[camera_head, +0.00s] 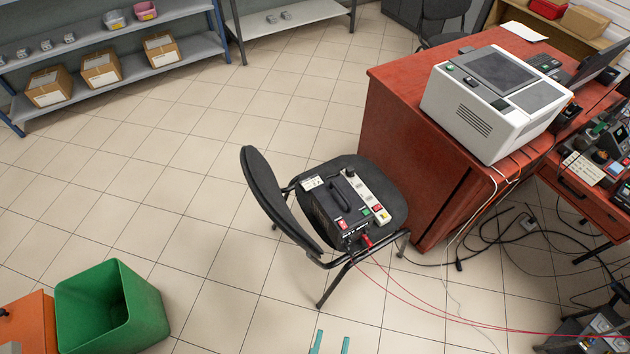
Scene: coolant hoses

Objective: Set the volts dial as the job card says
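A black boxy device (328,212) with a top handle sits on the seat of a dark chair (384,192). Coloured buttons and red leads show at its near end. A pale strip (361,196) with a black round part and coloured pieces lies beside it. No volts dial can be made out for certain. My gripper (330,343) shows as two teal fingertips, apart and empty, at the bottom edge, below the chair.
A red desk (400,100) with a white machine (490,95) stands right of the chair. Cables trail over the floor at right. A green bin (110,310) is at lower left. Shelves with boxes (48,87) stand at upper left. The tiled floor (170,170) left of the chair is clear.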

